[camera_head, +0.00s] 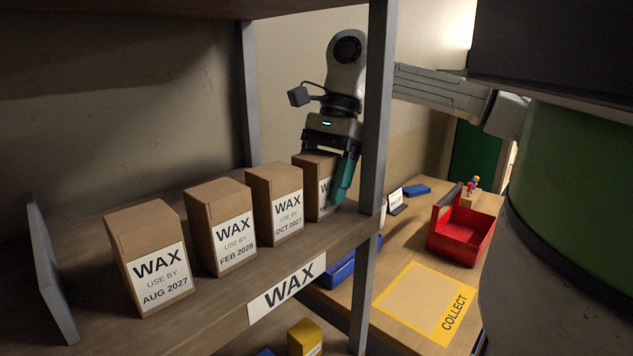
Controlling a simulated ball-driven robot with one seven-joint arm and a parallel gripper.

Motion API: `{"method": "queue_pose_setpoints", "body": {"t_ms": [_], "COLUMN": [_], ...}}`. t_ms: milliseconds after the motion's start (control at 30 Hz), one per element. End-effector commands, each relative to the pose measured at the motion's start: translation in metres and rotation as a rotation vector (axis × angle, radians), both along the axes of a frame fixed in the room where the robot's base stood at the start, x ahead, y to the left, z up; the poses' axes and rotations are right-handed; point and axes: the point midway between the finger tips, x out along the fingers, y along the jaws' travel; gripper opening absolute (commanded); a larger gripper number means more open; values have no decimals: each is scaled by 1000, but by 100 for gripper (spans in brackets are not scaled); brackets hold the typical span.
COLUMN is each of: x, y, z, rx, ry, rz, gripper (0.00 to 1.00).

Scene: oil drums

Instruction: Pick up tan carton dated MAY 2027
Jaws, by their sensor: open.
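Several tan WAX cartons stand in a row on the shelf. From the left, the first is marked AUG 2027 (150,260), then FEB 2028 (222,226), then OCT 2027 (276,203). The far right carton (317,186) is partly covered by my gripper, and its date cannot be read. None of the other labels reads MAY 2027. My gripper (327,172) is open and points down at this far right carton. One teal finger is in front of its right side; the other finger is mostly hidden, so I cannot tell whether they touch it.
A grey shelf post (373,140) stands just right of my gripper. A grey upright plate (52,270) is at the shelf's left end. On the table beyond are a red tote (462,238) and a yellow-bordered COLLECT mat (420,298). A yellow box (303,338) sits below the shelf.

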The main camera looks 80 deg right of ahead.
Motion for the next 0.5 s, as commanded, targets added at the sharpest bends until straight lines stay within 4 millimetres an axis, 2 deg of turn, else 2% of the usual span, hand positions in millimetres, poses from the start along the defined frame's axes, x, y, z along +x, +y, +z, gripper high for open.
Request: {"method": "queue_pose_setpoints", "body": {"t_ms": [200, 500], "x": [0, 0], "y": [0, 0], "z": [-1, -1], "rx": [0, 0], "ry": [0, 0], "rz": [0, 0], "gripper": [71, 44]}}
